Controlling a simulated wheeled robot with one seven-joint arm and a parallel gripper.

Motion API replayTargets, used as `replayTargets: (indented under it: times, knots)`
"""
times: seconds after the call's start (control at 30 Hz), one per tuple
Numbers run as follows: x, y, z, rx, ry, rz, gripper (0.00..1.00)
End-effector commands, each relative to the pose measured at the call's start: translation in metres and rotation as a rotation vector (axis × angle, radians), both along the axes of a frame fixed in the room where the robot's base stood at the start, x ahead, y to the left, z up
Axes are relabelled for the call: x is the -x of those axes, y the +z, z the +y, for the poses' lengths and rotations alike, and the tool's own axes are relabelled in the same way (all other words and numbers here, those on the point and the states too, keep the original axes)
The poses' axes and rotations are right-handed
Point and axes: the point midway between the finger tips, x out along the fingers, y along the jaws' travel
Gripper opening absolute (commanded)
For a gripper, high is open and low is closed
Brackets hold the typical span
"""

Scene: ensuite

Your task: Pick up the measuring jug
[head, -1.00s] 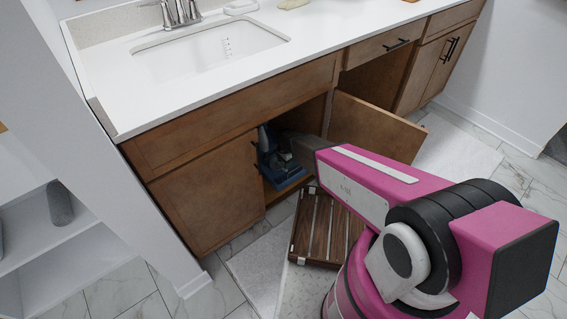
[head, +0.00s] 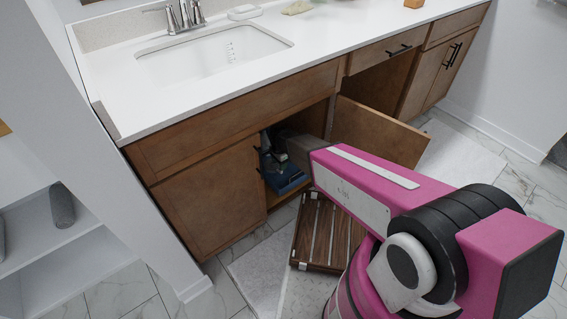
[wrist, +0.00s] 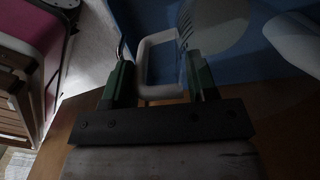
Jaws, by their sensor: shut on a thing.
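The measuring jug shows in the wrist view as a pale, see-through body (wrist: 220,24) with a row of short marks and a white looped handle (wrist: 143,62). My gripper (wrist: 160,77) has its green-and-dark fingers on either side of this handle and is shut on it. The jug is in front of a blue surface, apparently the blue bin (head: 287,185) in the open cabinet under the sink. In the head view my gripper reaches into the cabinet opening, and my arm and the shadow hide most of the jug.
The open cabinet door (head: 378,133) stands close to the right of my arm. The countertop (head: 300,60) is above the opening. A slatted wooden stool (head: 325,237) is on the floor below. A white shelf (head: 60,245) is at the left.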

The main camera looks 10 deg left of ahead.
Motion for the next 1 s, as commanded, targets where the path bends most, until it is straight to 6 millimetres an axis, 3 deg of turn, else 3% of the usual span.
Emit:
replayTargets:
  times: [0.5, 1.0]
  knots:
    - [0.04, 0.027, 0.023, 0.0, 0.001, 0.0, 0.16]
    - [0.055, 0.038, 0.033, 0.0, 0.0, 0.0, 0.16]
